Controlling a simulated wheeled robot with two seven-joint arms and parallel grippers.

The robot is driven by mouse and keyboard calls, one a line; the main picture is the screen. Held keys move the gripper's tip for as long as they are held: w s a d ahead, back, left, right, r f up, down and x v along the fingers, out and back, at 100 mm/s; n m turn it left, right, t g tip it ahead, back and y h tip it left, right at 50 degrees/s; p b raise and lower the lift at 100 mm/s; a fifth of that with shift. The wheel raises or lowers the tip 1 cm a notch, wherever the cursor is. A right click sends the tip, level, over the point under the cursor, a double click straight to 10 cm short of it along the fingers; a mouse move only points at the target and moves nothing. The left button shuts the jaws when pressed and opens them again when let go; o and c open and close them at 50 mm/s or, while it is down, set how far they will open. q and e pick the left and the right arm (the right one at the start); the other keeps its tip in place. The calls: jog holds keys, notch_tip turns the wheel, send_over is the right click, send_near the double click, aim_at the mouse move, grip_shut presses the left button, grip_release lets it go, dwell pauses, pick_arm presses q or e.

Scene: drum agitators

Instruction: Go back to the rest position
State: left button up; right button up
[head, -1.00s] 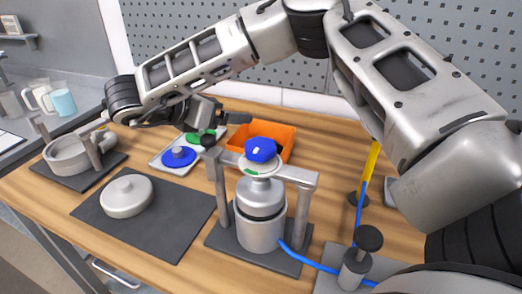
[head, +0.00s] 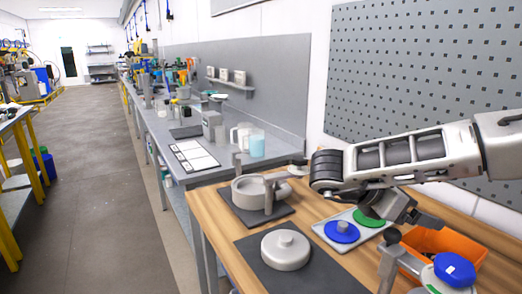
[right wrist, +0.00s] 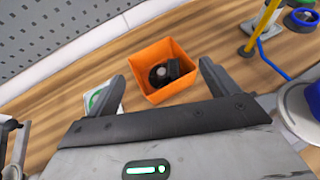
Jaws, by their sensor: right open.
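My right arm comes in from the right in the head view, over the back of the wooden bench. Its gripper (head: 428,216) is above the bench near the orange bin (head: 413,240). In the right wrist view the two fingers of the right gripper (right wrist: 162,84) are spread apart with nothing between them. The orange bin (right wrist: 149,55) lies beyond them with a dark part (right wrist: 168,72) inside. My left gripper is not in view.
A tray with a blue disc (head: 341,232) and a green disc (head: 369,217) sits left of the bin. A pale round lid (head: 286,250) rests on a dark mat. A blue-topped drum (head: 454,270) stands at lower right. An open aisle (head: 95,180) runs at left.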

jog(key=b+x, duration=0.1)
jog(key=x, duration=0.3)
jog(key=b+x, duration=0.1)
jog(key=x, duration=0.9)
jog(key=shift+s+d+f+b, duration=0.1)
jog(key=shift+f+b, duration=0.3)
pick_arm(q)
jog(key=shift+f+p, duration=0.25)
jog(key=shift+p, duration=0.9)
pick_arm(e)
notch_tip(320, 180, up, 3)
jog(key=shift+f, duration=0.2)
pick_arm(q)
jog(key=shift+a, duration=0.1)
